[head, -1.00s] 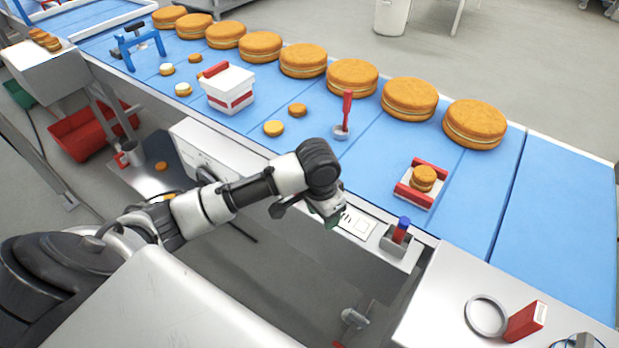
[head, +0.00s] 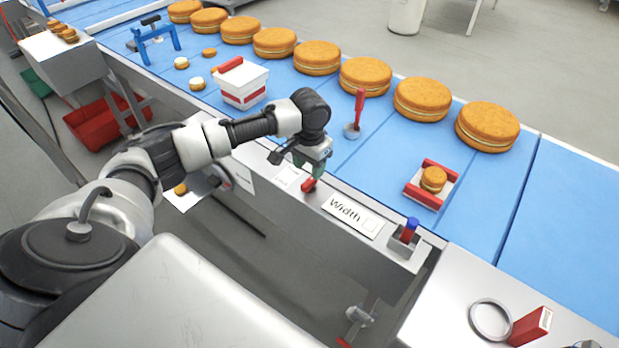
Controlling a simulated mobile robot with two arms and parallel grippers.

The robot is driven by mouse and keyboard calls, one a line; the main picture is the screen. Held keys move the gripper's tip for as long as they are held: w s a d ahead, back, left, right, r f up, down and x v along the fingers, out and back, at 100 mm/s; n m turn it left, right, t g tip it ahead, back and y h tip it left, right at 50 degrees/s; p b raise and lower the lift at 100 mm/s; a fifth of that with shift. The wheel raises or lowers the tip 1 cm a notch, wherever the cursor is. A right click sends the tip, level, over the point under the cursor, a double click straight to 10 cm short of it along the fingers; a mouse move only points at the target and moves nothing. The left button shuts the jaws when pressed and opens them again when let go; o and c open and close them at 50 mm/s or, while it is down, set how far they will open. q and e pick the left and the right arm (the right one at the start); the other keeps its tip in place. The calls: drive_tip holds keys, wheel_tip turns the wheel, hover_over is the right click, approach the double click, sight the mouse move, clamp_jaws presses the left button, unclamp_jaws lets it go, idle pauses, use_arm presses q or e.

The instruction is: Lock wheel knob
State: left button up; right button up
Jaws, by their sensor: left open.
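My left gripper (head: 308,172) is open beside the front side of the conveyor. Its fingertips are partly hidden by the wrist. A small red knob (head: 309,185) sits on the conveyor's front panel right at the fingertips; I cannot tell whether they touch. A white label reading "Width" (head: 352,214) is to the right of this knob. Low under the conveyor, a grey round part (head: 358,317) with a red end shows at the bottom of the view; I cannot tell whether it is a wheel. My right gripper is not clearly seen.
A holder with a blue-topped red handle (head: 409,231) stands right of the label. On the blue belt are large round cakes (head: 423,98), a white tub (head: 243,84), a red-handled tool (head: 358,107) and a small red-sided tray (head: 418,194). A metal ring (head: 489,304) lies on the side table.

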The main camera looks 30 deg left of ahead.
sight(309, 181)
use_arm(q)
wheel_tip(309, 181, down, 6)
drive_tip(key=shift+r+p, duration=0.15)
drive_tip(key=shift+p, duration=0.15)
clamp_jaws()
